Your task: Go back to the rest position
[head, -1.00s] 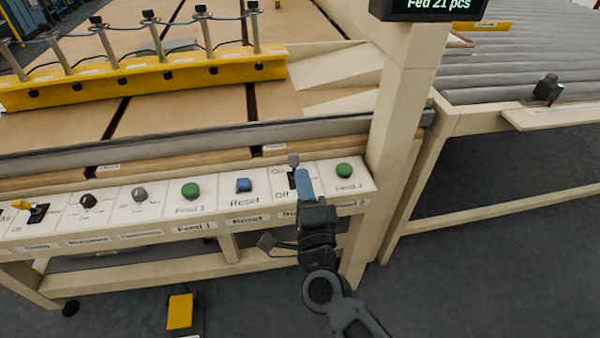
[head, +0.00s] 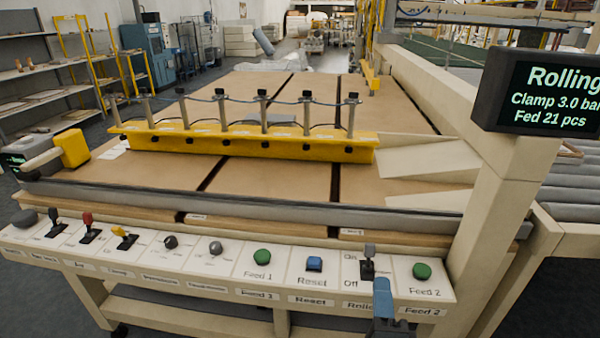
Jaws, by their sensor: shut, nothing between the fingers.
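My gripper (head: 383,299) shows at the lower right of the head view, in front of the control panel's front edge, below the On/Off lever. Its blue fingers point up and are closed with nothing between them. The rest of my arm is cut off by the lower edge of the picture. The grey On/Off lever (head: 369,262) stands upright just above the fingertips. The green Feed 2 button (head: 422,271) is to the right and the blue Reset button (head: 314,264) to the left.
The control panel (head: 345,285) runs along the machine's front, with the green Feed 1 button (head: 262,257), knobs and more levers to the left. A yellow clamp bar (head: 250,146) lies across the table. A beige post (head: 505,210) carries a display (head: 545,95) reading "Rolling", 3.0 bar, 21 pcs.

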